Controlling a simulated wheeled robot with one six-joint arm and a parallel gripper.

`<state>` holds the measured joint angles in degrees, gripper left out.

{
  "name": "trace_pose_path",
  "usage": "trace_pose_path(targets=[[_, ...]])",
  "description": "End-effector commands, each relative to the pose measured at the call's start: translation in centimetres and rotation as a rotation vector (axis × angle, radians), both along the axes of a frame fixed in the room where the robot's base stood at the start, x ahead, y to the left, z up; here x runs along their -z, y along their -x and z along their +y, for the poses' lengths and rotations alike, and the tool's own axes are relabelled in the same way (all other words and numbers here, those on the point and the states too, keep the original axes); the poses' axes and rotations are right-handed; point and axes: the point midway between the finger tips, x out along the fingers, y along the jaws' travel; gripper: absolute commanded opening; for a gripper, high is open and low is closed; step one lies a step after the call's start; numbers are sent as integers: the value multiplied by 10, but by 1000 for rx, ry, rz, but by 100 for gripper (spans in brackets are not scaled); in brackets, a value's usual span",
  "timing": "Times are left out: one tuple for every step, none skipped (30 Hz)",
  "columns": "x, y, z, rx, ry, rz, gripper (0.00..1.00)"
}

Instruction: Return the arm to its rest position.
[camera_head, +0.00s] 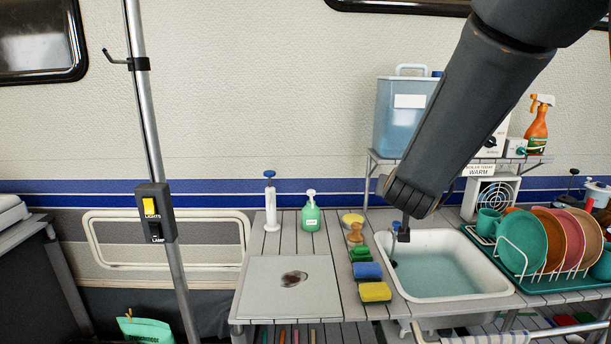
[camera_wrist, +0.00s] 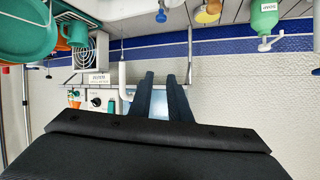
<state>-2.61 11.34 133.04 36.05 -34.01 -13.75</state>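My dark grey arm comes down from the upper right of the head view. My gripper (camera_head: 403,236) is at its lower end, in front of the sink's back left edge as seen there. In the wrist view, my gripper's two dark fingers (camera_wrist: 160,76) stand apart with a narrow gap. Nothing is held between them. The wrist view looks upside down toward the wall and the shelf, with the blue water container partly hidden behind the fingers.
The white sink (camera_head: 404,286) holds water. Sponges (camera_head: 367,271) lie left of it. A green soap bottle (camera_head: 311,213) stands farther left. A dish rack (camera_head: 519,283) with plates is at right. The water container (camera_head: 388,118) stands behind my arm. A pole (camera_head: 166,150) rises at left.

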Motion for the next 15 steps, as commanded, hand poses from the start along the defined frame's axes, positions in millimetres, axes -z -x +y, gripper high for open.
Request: trace_pose_path(targets=[[19,15,14,-65,-25,83,17],[31,25,23,-102,-40,137,17],[47,40,34,-150,-57,210,17],[59,53,41,-184,-70,269,17],[70,67,47,-215,-80,326,17],[85,88,55,-254,-92,405,17],[95,104,59,-280,-99,467,17],[105,122,63,-306,-104,529,17],[116,145,67,-335,-110,610,17],[124,164,68,-352,-112,672,17],[130,181,68,-365,-112,729,17],[137,202,68,-382,-111,800,17],[141,218,67,-391,-110,849,17],[144,231,66,-400,-107,894,17],[148,248,64,-407,-104,947,17]])
